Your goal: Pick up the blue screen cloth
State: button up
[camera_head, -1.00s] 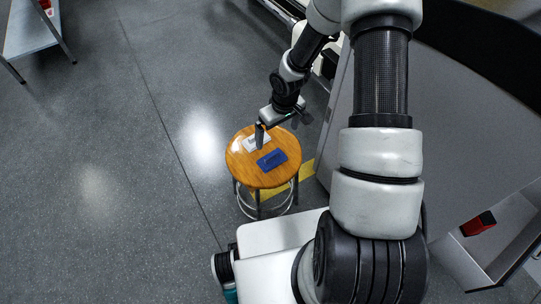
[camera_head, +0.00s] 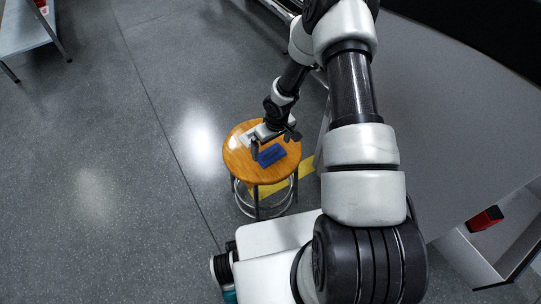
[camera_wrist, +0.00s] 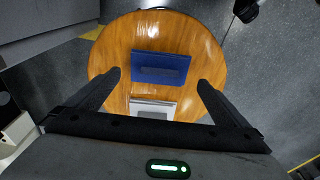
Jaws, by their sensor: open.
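The blue screen cloth (camera_head: 271,155) lies flat on the round wooden stool (camera_head: 237,165). In the wrist view the cloth (camera_wrist: 160,68) is a blue rectangle with a darker patch, near the middle of the stool top (camera_wrist: 205,60). My gripper (camera_head: 270,150) is above the stool, over or beside the cloth. In the wrist view its two fingers (camera_wrist: 160,80) are spread wide, with the cloth between and beyond their tips. Nothing is held. The height of the fingertips above the cloth is hard to tell.
A white and grey item (camera_wrist: 153,107) lies beside the cloth on the stool, nearer my gripper in the wrist view. A large grey panel (camera_head: 450,110) stands right of the stool. A red object (camera_head: 485,219) sits on a shelf at right. Open floor lies left.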

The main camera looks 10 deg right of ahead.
aim_at(271, 149)
jog(key=f, duration=0.3)
jog(key=shift+w+a+f+b, duration=0.1)
jog(key=shift+w+f+b, duration=0.1)
jog(key=shift+w+b, duration=0.2)
jog(key=c, duration=0.9)
jog(key=shift+r, duration=0.15)
